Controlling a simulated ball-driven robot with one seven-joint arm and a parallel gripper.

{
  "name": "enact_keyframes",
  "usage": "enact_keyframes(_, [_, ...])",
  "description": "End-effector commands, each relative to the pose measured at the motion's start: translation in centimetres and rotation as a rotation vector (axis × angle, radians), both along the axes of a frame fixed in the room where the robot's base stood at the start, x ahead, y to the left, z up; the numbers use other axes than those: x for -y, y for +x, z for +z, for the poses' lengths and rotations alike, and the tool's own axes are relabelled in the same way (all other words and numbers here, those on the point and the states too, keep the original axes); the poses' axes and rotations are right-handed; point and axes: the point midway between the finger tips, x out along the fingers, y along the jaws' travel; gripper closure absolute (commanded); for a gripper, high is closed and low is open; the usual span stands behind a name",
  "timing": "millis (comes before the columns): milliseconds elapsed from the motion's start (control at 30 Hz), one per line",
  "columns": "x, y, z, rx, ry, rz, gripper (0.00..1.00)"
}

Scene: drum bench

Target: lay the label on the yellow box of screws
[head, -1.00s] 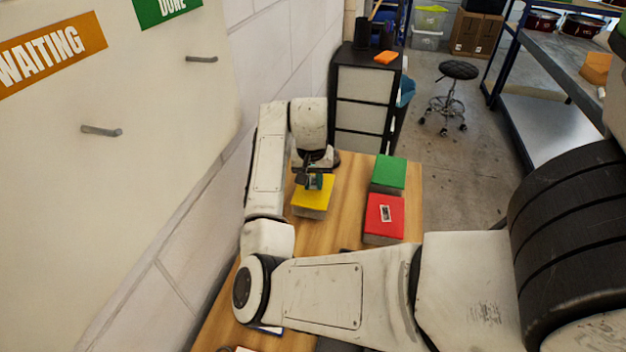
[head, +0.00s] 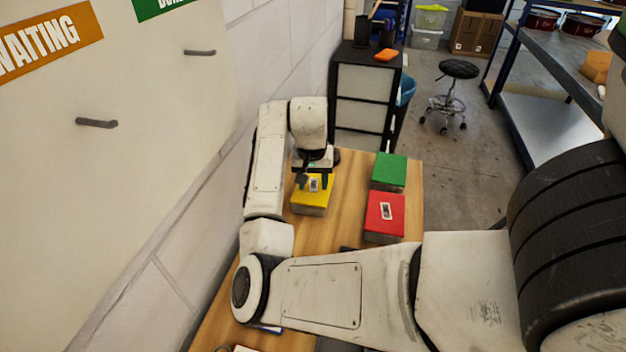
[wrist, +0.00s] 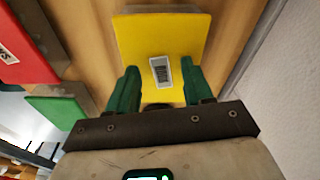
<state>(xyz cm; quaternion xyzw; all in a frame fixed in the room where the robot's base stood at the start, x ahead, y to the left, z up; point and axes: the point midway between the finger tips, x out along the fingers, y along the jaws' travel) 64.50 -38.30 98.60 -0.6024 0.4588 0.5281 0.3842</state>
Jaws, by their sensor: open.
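The yellow box (head: 311,203) stands on the wooden bench below my gripper; its yellow top (wrist: 183,35) fills the upper middle of the wrist view. A small white label (head: 314,185) with dark print lies on the yellow top. It also shows in the wrist view (wrist: 161,72), slightly tilted, between and just beyond my fingertips. My gripper (head: 313,181) is open over the box, with its green fingers (wrist: 162,76) apart on either side of the label and not touching it.
A red box (head: 384,226) with its own label and a green box (head: 389,171) stand to the right on the bench (head: 345,195). A white wall is close on the left. A dark cabinet (head: 365,100) stands beyond the bench.

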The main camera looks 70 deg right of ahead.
Motion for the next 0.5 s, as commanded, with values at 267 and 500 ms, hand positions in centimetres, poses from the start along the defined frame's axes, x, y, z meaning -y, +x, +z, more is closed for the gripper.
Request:
enact_keyframes(267, [0.0, 0.0, 0.1, 0.000, 0.000, 0.000, 0.49])
enact_keyframes(500, [-0.4, 0.0, 3.1, 0.003, -0.002, -0.003, 0.49])
